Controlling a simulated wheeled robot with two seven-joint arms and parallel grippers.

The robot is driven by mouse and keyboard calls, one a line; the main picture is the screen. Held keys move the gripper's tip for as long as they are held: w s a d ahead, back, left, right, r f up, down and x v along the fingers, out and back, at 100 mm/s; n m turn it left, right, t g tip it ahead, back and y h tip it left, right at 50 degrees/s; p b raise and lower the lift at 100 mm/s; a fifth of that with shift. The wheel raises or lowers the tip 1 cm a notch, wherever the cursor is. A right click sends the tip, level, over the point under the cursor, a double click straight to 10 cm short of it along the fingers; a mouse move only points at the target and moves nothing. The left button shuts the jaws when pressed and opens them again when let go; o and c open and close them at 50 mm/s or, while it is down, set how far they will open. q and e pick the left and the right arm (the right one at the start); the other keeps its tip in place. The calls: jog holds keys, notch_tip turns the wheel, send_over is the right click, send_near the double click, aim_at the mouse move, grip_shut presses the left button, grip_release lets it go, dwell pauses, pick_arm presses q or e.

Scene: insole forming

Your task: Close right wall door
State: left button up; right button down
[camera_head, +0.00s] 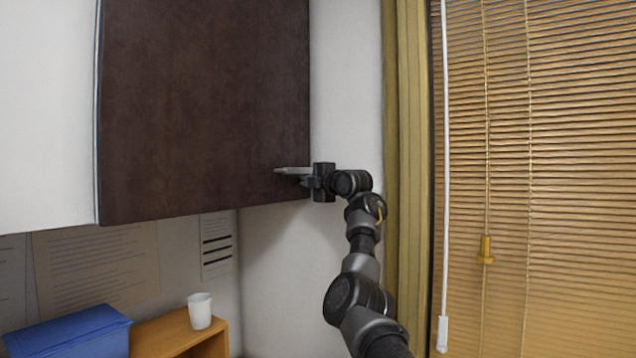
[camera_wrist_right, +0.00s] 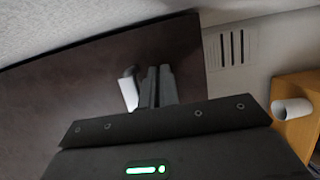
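The dark brown right wall door (camera_head: 205,100) fills the upper left of the head view, and its face also shows in the wrist view (camera_wrist_right: 85,85). A short pale handle (camera_head: 290,170) is near its lower right corner; it also shows in the wrist view (camera_wrist_right: 128,90). My right gripper (camera_head: 300,181) is at that corner, beside the handle. In the wrist view its two dark fingers (camera_wrist_right: 158,88) are together with nothing seen between them, with the handle to their left. Whether they touch the handle or door I cannot tell. How far the door stands open is unclear. My left gripper is out of view.
A white panel (camera_head: 45,110) adjoins the door on the left. Below are a blue box (camera_head: 70,335), an orange shelf (camera_head: 165,335) and a white cup (camera_head: 200,311). A curtain (camera_head: 408,150) and window blind (camera_head: 580,180) are right of my arm.

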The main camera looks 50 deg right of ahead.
jog(key=s+b, duration=0.1)
jog(key=b, duration=0.1)
jog(key=s+a+f+b, duration=0.1)
jog(key=b, duration=0.1)
jog(key=shift+f, duration=0.25)
jog(key=s+r+b, duration=0.1)
jog(key=s+b, duration=0.4)
jog(key=s, duration=0.3)
jog(key=shift+s+a+r, duration=0.25)
jog(key=shift+s+a, duration=0.05)
jog(key=shift+a, duration=0.15)
jog(key=shift+s+d, duration=0.1)
jog(key=shift+d, duration=0.05)
